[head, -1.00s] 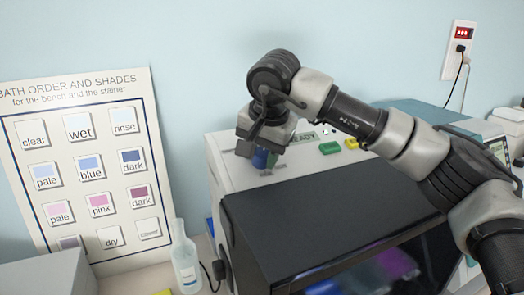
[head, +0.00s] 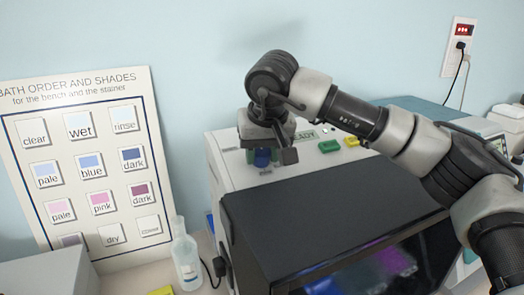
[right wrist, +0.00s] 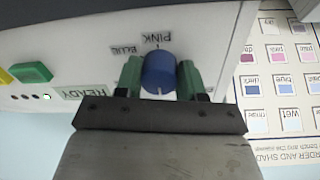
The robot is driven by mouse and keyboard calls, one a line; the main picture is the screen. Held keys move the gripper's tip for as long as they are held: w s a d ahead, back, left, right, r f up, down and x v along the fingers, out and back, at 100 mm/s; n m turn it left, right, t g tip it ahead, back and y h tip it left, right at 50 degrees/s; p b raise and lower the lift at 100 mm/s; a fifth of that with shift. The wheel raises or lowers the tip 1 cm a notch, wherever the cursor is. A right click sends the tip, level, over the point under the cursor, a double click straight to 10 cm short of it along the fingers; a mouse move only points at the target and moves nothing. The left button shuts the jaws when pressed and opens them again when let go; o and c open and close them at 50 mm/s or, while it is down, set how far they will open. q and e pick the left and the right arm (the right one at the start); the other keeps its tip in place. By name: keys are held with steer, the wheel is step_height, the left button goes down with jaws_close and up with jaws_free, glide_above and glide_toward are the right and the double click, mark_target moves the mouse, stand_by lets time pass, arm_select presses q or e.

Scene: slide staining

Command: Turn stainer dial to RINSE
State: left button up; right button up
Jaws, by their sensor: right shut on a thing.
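The stainer's dial is a round blue knob (right wrist: 159,74) on the pale front panel, with a short white line on its lower side in the right wrist view. That view is upside down. Labels PINK and BLUE and a tick show beside the dial; a RINSE label is not visible there. My right gripper (right wrist: 160,82) has its green fingers on both sides of the dial and is shut on it. In the head view the dial (head: 262,157) shows small and dark blue below my right gripper (head: 261,156). My left gripper is not in view.
A green button (head: 328,146) and a yellow one (head: 352,141) sit right of the dial, near a READY label. The stainer's dark cover (head: 320,205) lies below. A bath order chart (head: 85,150) leans on the wall, with a bottle (head: 185,258) in front.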

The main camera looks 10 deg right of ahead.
steer(key=shift+r, duration=0.2)
steer(key=o, duration=0.9)
steer(key=shift+f, duration=0.1)
steer(key=shift+o, duration=0.2)
steer(key=b+v, duration=0.2)
steer(key=v, duration=0.8)
steer(key=shift+s+r+b, duration=0.2)
steer(key=shift+r+b, duration=0.15)
